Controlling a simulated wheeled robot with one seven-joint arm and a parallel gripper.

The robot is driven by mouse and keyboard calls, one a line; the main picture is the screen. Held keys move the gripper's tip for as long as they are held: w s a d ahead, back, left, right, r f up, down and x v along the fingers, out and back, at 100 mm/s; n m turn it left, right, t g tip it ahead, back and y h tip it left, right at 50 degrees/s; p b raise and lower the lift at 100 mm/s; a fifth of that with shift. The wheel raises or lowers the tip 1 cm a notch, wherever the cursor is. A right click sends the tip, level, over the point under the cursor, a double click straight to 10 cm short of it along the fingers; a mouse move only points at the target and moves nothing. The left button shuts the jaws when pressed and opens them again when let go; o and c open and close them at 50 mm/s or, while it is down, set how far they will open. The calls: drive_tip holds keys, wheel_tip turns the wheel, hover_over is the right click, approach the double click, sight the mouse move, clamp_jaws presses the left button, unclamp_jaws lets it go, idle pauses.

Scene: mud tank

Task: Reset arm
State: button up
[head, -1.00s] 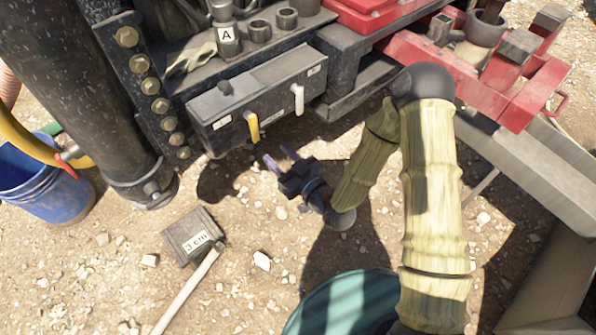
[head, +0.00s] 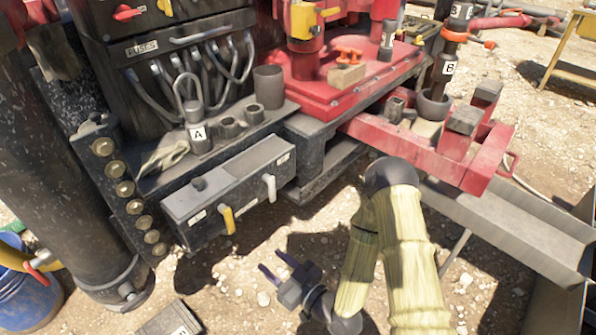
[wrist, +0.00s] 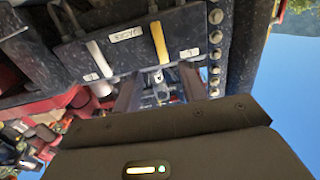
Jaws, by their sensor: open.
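My gripper (head: 271,262) is open and empty in the head view. Its two thin fingers point up and left toward the dark control box (head: 232,188), with a gap of ground showing between them and the box in the picture. My arm hangs bent in its pale yellow ribbed cover. The box carries a yellow lever (head: 228,221) and a grey-white lever (head: 269,187). In the wrist view, which looks upside down, the yellow lever (wrist: 161,43) and the pale lever (wrist: 98,60) show beyond the two spread dark fingers (wrist: 160,88).
A red platform (head: 345,75) and red beam (head: 425,155) stand behind my arm. A thick dark cylinder (head: 65,170) is at left, with a blue bucket (head: 25,300) beside it. A metal channel (head: 515,235) lies at right. Gravel ground is open below the box.

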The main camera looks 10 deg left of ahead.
drive_tip(key=shift+w, duration=0.1)
drive_tip(key=w+d+m+g+h, duration=0.1)
drive_tip(key=w+d+g+h, duration=0.15)
drive_tip(key=d+h, duration=0.35)
drive_tip(key=w+d+m+g+h, duration=0.1)
drive_tip(key=w+d+h, duration=0.3)
drive_tip(key=d, duration=0.4)
drive_tip(key=s+d+r+m+g+h, duration=0.45)
drive_tip(key=s+d+r+m, duration=0.55)
drive_tip(key=d, duration=0.4)
wheel_tip(320, 180, up, 34)
drive_tip(key=p, duration=3.2)
drive_tip(key=shift+f+n+t, duration=0.15)
drive_tip(key=shift+n+t, duration=0.25)
drive_tip(key=shift+a+h, duration=0.1)
drive_tip(key=shift+h, duration=0.15)
